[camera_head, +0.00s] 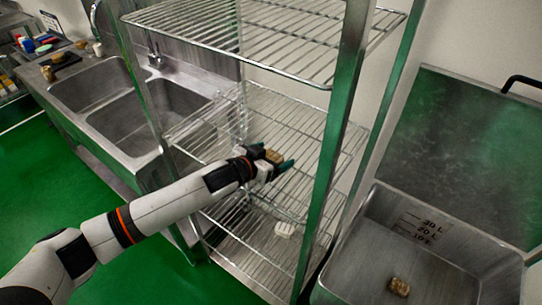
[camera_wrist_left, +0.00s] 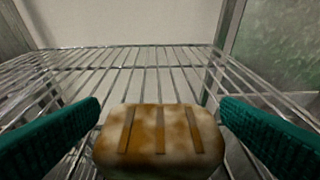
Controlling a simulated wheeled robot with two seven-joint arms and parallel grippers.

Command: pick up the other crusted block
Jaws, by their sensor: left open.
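A crusted block (camera_head: 273,156) rests on the middle wire shelf (camera_head: 300,120). It is golden brown and white with darker stripes in the left wrist view (camera_wrist_left: 160,138). My left gripper (camera_head: 272,165) is open, with a green finger on each side of the block. In the left wrist view the gripper (camera_wrist_left: 160,125) shows gaps between the fingers and the block. Another crusted block (camera_head: 399,287) lies in the metal bin at the lower right. My right gripper does not show.
The metal bin (camera_head: 470,262) with litre marks stands right of the rack. A rack post (camera_head: 335,140) rises close to the right of my gripper. Sinks (camera_head: 98,95) are at the left.

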